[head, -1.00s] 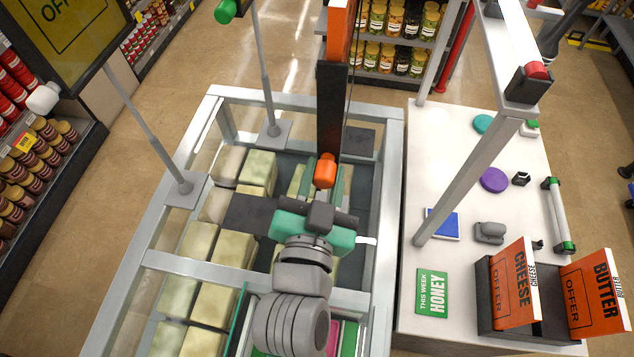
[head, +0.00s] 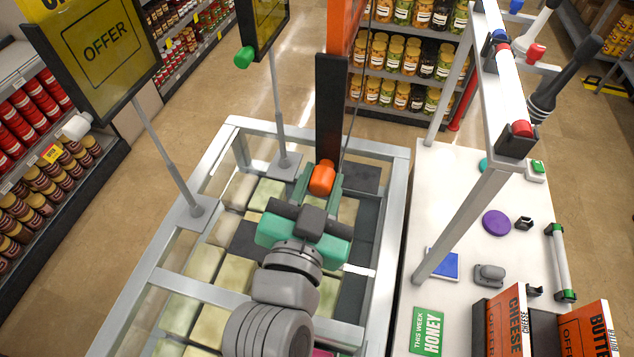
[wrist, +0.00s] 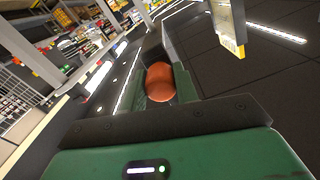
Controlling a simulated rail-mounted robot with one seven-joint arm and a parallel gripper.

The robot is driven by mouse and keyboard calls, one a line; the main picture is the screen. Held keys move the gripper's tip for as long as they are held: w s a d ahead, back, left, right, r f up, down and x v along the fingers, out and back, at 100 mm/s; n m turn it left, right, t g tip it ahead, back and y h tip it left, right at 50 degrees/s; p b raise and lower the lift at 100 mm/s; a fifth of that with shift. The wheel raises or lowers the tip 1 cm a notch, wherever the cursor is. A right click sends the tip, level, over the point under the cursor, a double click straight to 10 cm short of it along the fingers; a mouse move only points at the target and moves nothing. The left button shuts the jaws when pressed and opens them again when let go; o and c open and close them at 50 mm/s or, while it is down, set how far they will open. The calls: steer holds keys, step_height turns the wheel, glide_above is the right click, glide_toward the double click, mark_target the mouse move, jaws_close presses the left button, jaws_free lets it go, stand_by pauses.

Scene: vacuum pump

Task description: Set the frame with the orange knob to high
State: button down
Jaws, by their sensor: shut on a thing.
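The orange knob (head: 321,179) sits low on a dark upright post (head: 331,110) that carries an orange frame (head: 344,28), cut off at the top of the head view. My gripper (head: 322,182) is green and grey and has its fingers on either side of the knob, shut on it. In the wrist view the orange knob (wrist: 160,82) shows between the two fingers. The frame's upper part and any height marks are out of view.
Two yellow OFFER signs stand on thin poles at left, the nearer sign (head: 96,48) with a white knob and the farther with a green knob (head: 243,57). A white table (head: 450,200) at right holds a metal gantry, a purple disc (head: 496,222) and orange CHEESE and BUTTER cards.

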steer(key=shift+r, duration=0.4)
steer(key=c, duration=1.1)
jaws_free()
steer(key=shift+o, duration=0.2)
steer(key=shift+f, duration=0.1)
steer(key=b+v, duration=0.2)
steer(key=v, duration=0.4)
steer(key=shift+s+a+f, duration=0.15)
steer(key=shift+s, duration=0.15)
steer(key=shift+s+a, duration=0.15)
steer(key=shift+s, duration=0.45)
